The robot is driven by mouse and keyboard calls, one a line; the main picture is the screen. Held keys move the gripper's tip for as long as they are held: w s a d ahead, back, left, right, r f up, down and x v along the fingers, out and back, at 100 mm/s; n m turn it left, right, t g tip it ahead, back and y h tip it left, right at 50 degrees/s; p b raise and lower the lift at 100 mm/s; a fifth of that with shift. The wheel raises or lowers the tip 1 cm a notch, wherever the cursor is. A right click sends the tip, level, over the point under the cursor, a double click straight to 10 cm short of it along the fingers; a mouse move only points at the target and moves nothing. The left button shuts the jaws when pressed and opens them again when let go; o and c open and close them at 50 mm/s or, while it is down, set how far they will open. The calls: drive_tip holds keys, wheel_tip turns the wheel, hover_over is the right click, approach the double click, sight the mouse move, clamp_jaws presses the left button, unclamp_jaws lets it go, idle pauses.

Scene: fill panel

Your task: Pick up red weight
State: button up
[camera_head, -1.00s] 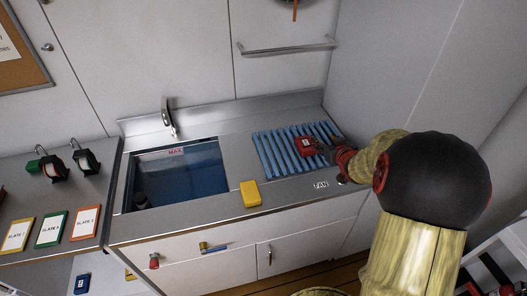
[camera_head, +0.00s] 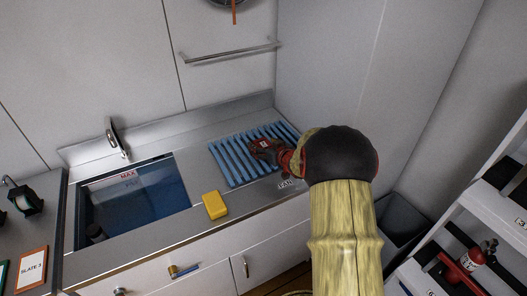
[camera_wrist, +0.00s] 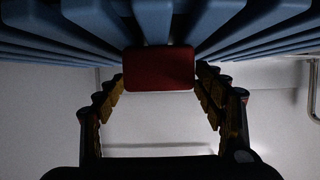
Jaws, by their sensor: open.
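The red weight (camera_head: 262,145) sits on the blue slatted rack (camera_head: 228,163) right of the sink, partly hidden by my gripper (camera_head: 274,152). In the wrist view the red weight (camera_wrist: 158,68) shows as a dark red block against the blue slats (camera_wrist: 250,18). My gripper's two fingers (camera_wrist: 160,78) stand open, one on each side of it, with narrow gaps visible at their tips. I cannot tell how deep the weight lies between the fingers.
A yellow block (camera_head: 215,205) lies on the steel counter (camera_head: 195,150) between the sink (camera_head: 140,195) and the rack. A wall stands close behind and right of the rack. A shelf unit (camera_head: 470,215) with a red item (camera_head: 472,262) stands at the right.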

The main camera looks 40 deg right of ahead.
drive_tip(key=c, duration=0.3)
clamp_jaws()
idle(0.7)
drive_tip(key=shift+w+d+r, duration=0.15)
drive_tip(key=shift+r, duration=0.25)
